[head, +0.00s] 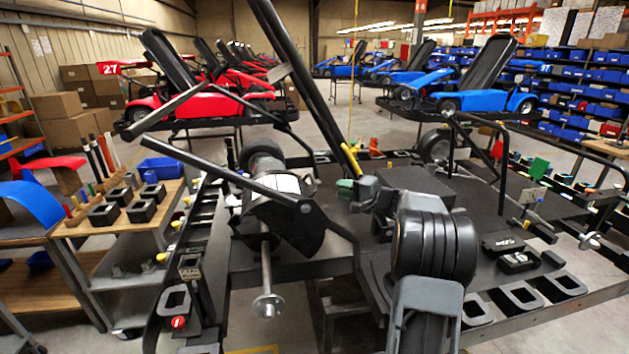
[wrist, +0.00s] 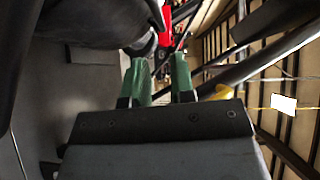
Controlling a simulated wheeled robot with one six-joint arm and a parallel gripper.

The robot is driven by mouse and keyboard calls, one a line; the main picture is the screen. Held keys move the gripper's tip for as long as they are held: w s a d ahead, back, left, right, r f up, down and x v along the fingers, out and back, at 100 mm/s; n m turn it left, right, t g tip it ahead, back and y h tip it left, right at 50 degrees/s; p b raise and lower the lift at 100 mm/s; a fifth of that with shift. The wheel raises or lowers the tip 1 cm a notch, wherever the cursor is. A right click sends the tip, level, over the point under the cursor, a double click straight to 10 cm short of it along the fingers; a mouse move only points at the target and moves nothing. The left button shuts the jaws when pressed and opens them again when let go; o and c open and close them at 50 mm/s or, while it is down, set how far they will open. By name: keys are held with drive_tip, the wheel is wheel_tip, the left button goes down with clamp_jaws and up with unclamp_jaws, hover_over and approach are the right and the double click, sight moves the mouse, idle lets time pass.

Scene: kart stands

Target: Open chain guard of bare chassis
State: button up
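The bare chassis (head: 468,191) is a black frame and floor plate filling the middle of the head view. A dark curved housing (head: 288,228) sits around the axle at its near left; it looks like the chain guard, but I cannot tell for sure or see a clear lid edge. My gripper (head: 346,189) is right of this housing, apparently apart from it. In the wrist view my gripper (wrist: 160,80) has two green fingers standing apart with nothing held between them. A yellow part (wrist: 221,92) shows just right of the fingers.
A long black bar (head: 305,80) with a yellow lower end (head: 350,160) slants down close by my gripper. The axle (head: 267,270) sticks out toward the front. A parts cart (head: 120,225) stands left. Red and blue karts (head: 462,98) stand behind.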

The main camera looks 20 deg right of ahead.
drive_tip(key=p+x, duration=0.3)
drive_tip(key=x, duration=0.7)
drive_tip(key=shift+w+a, duration=0.2)
drive_tip(key=shift+a, duration=0.05)
clamp_jaws()
